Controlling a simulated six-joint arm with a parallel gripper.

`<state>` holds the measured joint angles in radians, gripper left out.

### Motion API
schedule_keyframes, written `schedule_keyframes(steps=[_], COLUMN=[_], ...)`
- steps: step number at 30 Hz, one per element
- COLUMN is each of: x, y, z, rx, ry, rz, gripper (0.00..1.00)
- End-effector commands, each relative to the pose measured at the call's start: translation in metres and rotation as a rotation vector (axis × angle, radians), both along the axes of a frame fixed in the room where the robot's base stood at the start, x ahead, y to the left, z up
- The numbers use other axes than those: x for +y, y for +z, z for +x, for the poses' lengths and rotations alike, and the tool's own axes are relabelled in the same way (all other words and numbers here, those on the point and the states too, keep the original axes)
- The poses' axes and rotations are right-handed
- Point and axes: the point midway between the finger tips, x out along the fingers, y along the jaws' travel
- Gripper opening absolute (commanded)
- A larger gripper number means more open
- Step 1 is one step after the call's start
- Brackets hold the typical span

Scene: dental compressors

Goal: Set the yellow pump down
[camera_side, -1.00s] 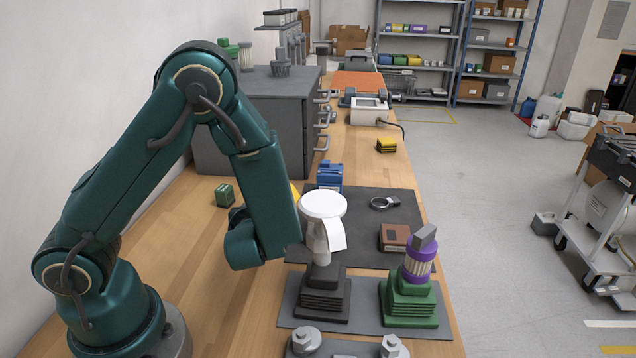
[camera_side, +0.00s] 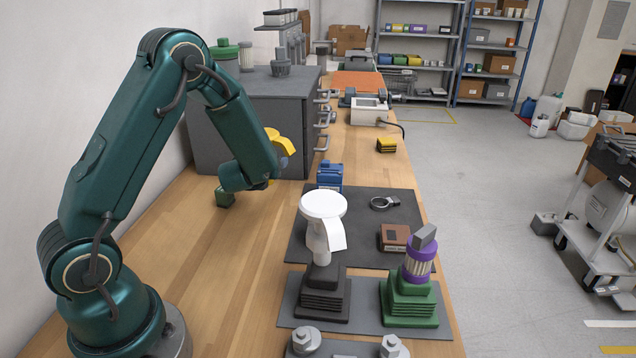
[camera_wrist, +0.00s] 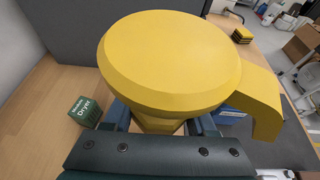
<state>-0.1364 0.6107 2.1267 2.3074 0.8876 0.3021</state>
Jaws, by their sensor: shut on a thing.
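The yellow pump (camera_wrist: 170,60) has a wide round top and a side spout, and it fills the middle of the wrist view. In the side view the yellow pump (camera_side: 284,143) shows partly behind my forearm, in front of the grey drawer cabinet. My gripper (camera_wrist: 160,125) is shut on the pump, below its round top. The fingertips are hidden in the side view. The pump's lower end is hidden, so I cannot tell whether it touches the bench.
A green dryer box (camera_side: 224,195) stands near my wrist. A blue unit (camera_side: 329,176) stands right of it by the dark mat (camera_side: 300,245). A white-topped pump (camera_side: 323,208) and a purple-and-green one (camera_side: 418,265) stand nearer. Wooden bench to the left is clear.

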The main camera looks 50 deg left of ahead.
Motion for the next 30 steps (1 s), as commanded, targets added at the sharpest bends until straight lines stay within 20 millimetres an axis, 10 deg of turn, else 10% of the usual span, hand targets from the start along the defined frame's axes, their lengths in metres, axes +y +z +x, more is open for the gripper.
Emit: schedule_keyframes(steps=[30], x=[0.021], y=[-0.083], z=[0.004], rx=[0.017], ry=[-0.025], rz=[0.006], gripper=[0.0])
